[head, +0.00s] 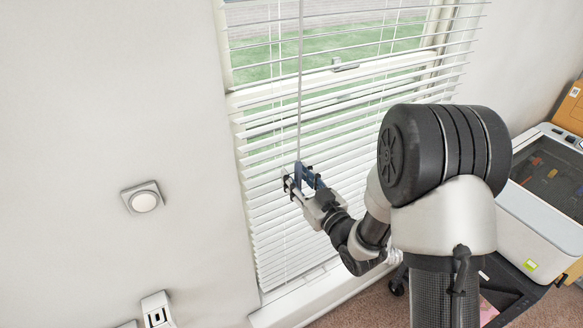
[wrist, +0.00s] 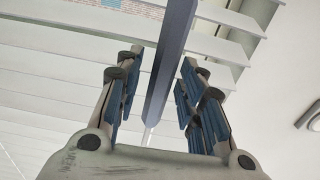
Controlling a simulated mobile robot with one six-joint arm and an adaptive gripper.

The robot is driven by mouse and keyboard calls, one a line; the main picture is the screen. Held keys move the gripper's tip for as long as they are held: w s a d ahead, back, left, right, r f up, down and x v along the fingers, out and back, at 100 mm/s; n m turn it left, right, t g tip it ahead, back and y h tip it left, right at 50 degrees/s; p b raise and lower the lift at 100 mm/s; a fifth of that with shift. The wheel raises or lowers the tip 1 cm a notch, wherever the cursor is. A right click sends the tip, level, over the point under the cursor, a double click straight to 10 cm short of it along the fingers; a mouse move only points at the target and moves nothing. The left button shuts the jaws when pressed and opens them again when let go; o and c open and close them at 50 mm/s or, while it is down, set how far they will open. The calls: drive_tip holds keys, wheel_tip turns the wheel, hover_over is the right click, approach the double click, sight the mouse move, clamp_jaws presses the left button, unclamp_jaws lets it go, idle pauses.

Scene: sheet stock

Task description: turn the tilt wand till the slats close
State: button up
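The tilt wand (head: 300,85) is a thin grey rod hanging in front of the white blind slats (head: 285,225). Green grass shows through gaps between the upper slats. My gripper (head: 299,178) is at the lower part of the wand, in front of the blind. In the wrist view, the wand (wrist: 172,60) runs between the blue finger pads of my gripper (wrist: 162,75). A gap shows on each side of the wand, so the fingers are open around it. The wand's lower end is partly hidden by my gripper in the head view.
A round wall dial (head: 145,200) is on the bare wall to the left, with a socket (head: 158,312) below it. A printer-like machine (head: 545,220) stands on a dark stand at the right. The window sill (head: 320,298) runs below the blind.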

drive_tip(key=shift+s, duration=0.1)
drive_tip(key=shift+c, duration=0.2)
clamp_jaws()
